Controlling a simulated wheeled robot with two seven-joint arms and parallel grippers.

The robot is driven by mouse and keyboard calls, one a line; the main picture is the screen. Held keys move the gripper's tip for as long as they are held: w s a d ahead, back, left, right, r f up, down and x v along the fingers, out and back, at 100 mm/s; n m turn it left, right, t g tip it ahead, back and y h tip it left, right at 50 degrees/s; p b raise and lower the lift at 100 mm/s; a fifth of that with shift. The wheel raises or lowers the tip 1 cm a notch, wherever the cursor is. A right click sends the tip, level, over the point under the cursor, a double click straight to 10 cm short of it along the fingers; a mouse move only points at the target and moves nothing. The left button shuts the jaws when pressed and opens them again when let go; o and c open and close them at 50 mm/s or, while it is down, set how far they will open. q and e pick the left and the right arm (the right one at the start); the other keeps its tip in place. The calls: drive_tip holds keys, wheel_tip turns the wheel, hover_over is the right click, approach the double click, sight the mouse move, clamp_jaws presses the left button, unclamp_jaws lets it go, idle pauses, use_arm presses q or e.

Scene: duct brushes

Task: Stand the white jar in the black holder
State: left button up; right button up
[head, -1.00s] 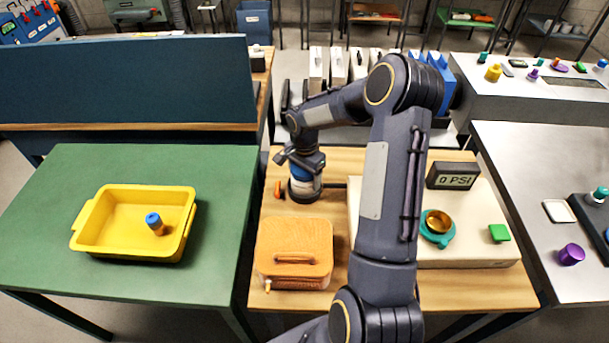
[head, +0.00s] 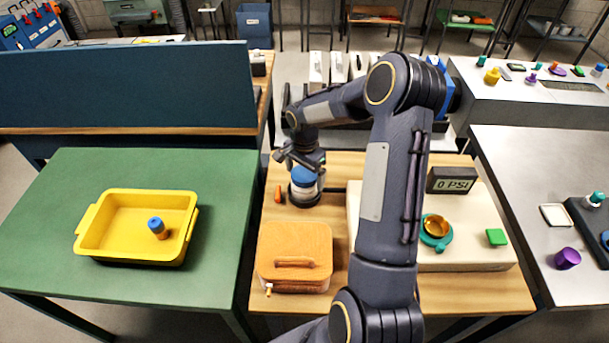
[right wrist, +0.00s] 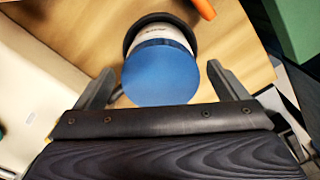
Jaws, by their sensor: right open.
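The white jar (head: 304,187) with a blue lid stands upright in the round black holder (head: 304,201) on the wooden table. In the right wrist view its blue lid (right wrist: 160,73) fills the space between the fingers, and the holder's dark rim (right wrist: 131,33) curves around the jar's lower part. My right gripper (head: 300,161) is just above and behind the lid. In the right wrist view the gripper (right wrist: 160,88) is open, with its fingers apart on either side of the lid. My left gripper is not in view.
An orange case (head: 294,252) sits in front of the holder, and a small orange item (head: 278,194) lies left of it. A cream panel (head: 470,258) with a gauge (head: 452,179) is at right. A yellow tray (head: 137,248) rests on the green table (head: 70,190).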

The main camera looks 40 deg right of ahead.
wheel_tip(320, 180, up, 9)
drive_tip(key=p, duration=0.4)
drive_tip(key=shift+r+p, duration=0.1)
drive_tip(key=shift+p, duration=0.25)
drive_tip(key=s+a+r+n+t+y, duration=0.25)
drive_tip(key=s+a+r+n, duration=0.55)
drive_tip(key=s+a+r, duration=0.55)
drive_tip(key=s+a+n+t, duration=0.1)
drive_tip(key=s+a+n, duration=0.2)
drive_tip(key=s, duration=0.2)
drive_tip(key=s+a+r+n+t+y, duration=0.1)
drive_tip(key=s+a+n+t, duration=0.1)
drive_tip(key=s, duration=0.3)
drive_tip(key=shift+s+a+n, duration=0.25)
drive_tip(key=shift+a+n, duration=0.15)
drive_tip(key=shift+n, duration=0.2)
